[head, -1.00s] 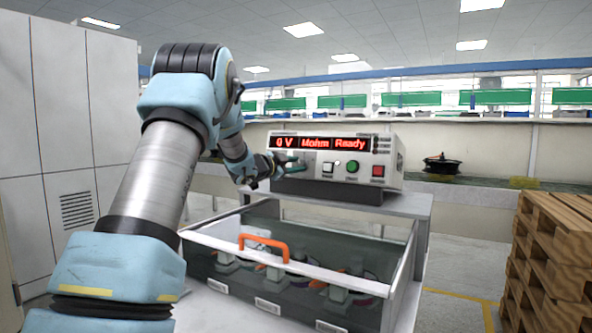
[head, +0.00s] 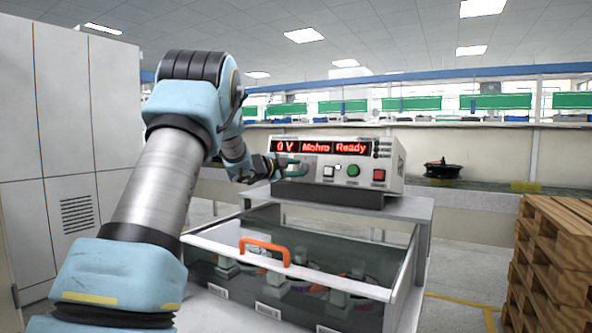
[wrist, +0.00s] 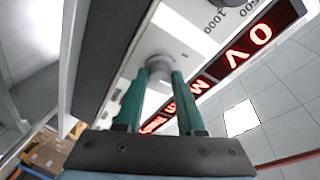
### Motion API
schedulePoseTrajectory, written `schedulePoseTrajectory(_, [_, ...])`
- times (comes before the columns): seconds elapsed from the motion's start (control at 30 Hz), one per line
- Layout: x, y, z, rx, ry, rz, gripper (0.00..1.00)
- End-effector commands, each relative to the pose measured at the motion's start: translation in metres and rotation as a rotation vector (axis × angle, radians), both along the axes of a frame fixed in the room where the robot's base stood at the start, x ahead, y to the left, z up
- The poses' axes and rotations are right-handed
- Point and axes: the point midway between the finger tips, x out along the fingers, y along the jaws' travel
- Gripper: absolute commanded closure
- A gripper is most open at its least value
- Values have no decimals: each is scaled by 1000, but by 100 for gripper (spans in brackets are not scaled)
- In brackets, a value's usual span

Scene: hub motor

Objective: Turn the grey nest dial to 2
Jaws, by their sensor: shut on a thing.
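My gripper (wrist: 157,88) has its green fingers closed around a grey round knob (wrist: 158,66) on the front panel of a white tester (head: 388,160). Printed marks 500 and 1000 show beside the knob in the wrist view. In the head view my gripper (head: 292,166) is at the left of the panel and covers the knob. The tester's red display reads 0 V, Mohm, Ready. I cannot make out a nest dial marked 2. Several fixtures, blurred behind glass, sit in a clear-walled box (head: 408,262) below.
The box has an orange handle (head: 265,247) and stands in front of the tester's grey table (head: 410,207). A green button (head: 353,171) and a red button (head: 379,175) are on the panel. Wooden pallets (head: 560,255) stand at right, a tall cabinet (head: 70,130) at left.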

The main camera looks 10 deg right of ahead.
Motion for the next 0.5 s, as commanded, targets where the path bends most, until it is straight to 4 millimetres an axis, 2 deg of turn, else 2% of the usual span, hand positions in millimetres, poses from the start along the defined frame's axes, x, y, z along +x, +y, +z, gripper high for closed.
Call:
schedulePoseTrajectory(0.03, [0, -1, -1, 0, 1, -1, 100])
schedulePoseTrajectory(0.07, [-1, -1, -1, 0, 1, -1, 61])
schedulePoseTrajectory(0.3, [0, 0, 0, 0, 1, -1, 34])
schedulePoseTrajectory(0.5, [0, 0, 0, -1, 1, 0, 32])
